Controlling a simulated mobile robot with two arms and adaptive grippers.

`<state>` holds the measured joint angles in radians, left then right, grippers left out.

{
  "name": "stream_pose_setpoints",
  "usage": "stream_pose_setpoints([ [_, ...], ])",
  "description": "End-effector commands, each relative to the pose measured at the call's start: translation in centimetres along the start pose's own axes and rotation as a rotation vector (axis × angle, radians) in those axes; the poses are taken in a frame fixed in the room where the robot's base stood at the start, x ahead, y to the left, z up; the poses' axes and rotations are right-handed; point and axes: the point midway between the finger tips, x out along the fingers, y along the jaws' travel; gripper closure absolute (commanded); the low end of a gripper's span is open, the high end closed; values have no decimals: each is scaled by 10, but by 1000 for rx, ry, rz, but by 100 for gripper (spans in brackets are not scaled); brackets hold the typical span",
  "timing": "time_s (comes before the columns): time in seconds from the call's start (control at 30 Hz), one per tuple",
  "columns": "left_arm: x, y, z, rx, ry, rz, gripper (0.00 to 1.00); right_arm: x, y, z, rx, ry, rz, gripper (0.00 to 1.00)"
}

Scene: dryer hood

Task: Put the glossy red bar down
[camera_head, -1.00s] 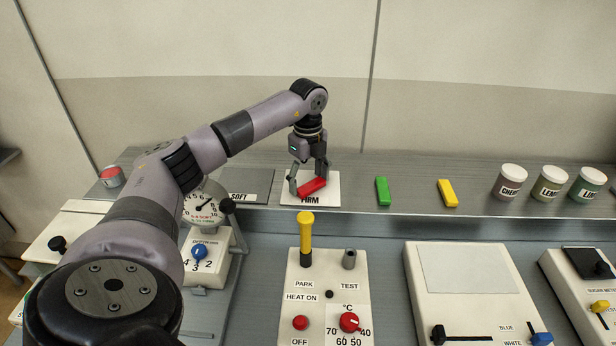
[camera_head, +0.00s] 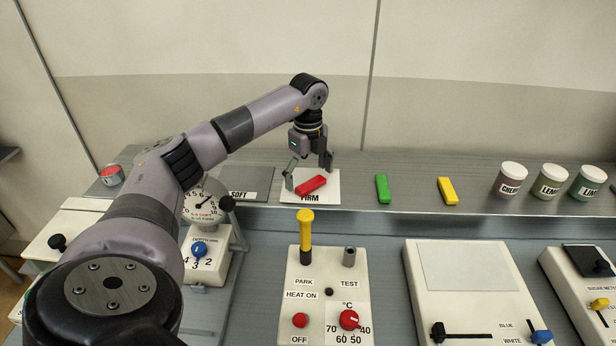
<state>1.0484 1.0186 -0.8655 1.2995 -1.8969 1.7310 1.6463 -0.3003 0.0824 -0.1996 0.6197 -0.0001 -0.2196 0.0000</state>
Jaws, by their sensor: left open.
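The glossy red bar (camera_head: 311,185) lies on the white FIRM card (camera_head: 327,196) on the back shelf, slanted with its right end farther back. My left gripper (camera_head: 308,176) is just above the bar. Its fingers are open, one to the left of the bar and one behind it to the right, and the bar looks free of them. My right gripper does not show.
A dark SOFT card (camera_head: 258,184) lies left of the FIRM card. A green bar (camera_head: 382,189) and a yellow bar (camera_head: 447,191) lie to the right, then labelled jars (camera_head: 509,182). A yellow-handled tool (camera_head: 305,228) stands upright in front. Shelf between the card and green bar is clear.

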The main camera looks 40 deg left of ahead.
Motion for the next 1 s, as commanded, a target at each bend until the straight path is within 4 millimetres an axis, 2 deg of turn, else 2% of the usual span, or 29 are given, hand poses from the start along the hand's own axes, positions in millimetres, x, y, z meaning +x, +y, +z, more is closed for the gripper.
stream_pose_setpoints([
  [0.3,-63,-1,0,-1,0,-7,9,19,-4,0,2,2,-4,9],
  [0.5,-100,-1,0,0,-1,-4,9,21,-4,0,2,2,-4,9],
  [0.7,-114,0,0,0,0,0,9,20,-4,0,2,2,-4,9],
  [1.0,-115,0,0,0,0,0,9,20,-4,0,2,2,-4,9],
])
